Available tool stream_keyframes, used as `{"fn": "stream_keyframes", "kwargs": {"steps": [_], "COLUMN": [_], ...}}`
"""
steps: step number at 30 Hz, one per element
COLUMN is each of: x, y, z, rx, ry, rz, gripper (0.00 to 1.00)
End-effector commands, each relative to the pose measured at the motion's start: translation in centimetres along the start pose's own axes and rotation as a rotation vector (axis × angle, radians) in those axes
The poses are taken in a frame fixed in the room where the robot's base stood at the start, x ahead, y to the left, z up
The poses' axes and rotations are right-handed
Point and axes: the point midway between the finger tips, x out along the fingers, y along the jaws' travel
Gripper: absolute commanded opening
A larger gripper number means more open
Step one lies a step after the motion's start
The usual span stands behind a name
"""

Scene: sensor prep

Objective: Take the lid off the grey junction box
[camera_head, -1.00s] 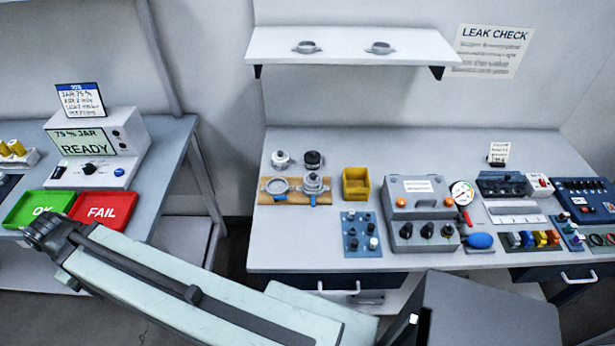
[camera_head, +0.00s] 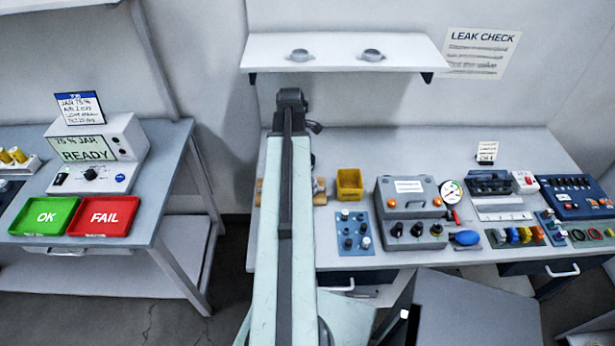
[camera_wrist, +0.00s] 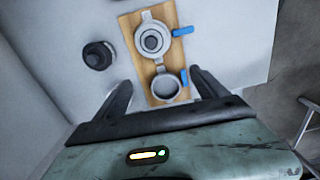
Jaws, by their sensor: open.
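In the wrist view, two round grey housings are on a wooden board (camera_wrist: 127,31). The farther housing (camera_wrist: 152,42) has a round piece with a dark ring on its top. The nearer housing (camera_wrist: 166,87) looks like an open-topped ring. I cannot tell for sure which is the junction box with its lid. My gripper (camera_wrist: 161,79) is open and empty, its fingers on either side of the nearer housing in the picture, apparently above it. In the head view my gripper (camera_head: 290,97) is raised over the bench's left part; my arm hides the housings.
A black round part (camera_wrist: 98,55) stands beside the board. Blue tabs (camera_wrist: 182,31) are at the housings' right sides. A yellow bin (camera_head: 349,185), a blue knob panel (camera_head: 355,233) and a grey tester (camera_head: 410,206) stand to the right. A shelf (camera_head: 340,65) hangs above.

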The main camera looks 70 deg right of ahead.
Motion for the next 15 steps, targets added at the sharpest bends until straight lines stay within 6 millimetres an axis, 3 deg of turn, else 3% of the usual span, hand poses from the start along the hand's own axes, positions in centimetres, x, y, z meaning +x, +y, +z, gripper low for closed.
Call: {"fn": "stream_keyframes", "kwargs": {"steps": [1,5,10,15], "x": [-0.3,-0.4,0.0,2.3], "y": [0.3,0.4,0.4,0.4], "z": [2.1,4.9,5.2,5.1], "rx": [-0.002,-0.025,-0.030,-0.030], "ry": [0.000,0.000,0.000,0.000], "rz": [0.000,0.000,0.000,0.000], "gripper": [0.82,0.82,0.82,0.82]}}
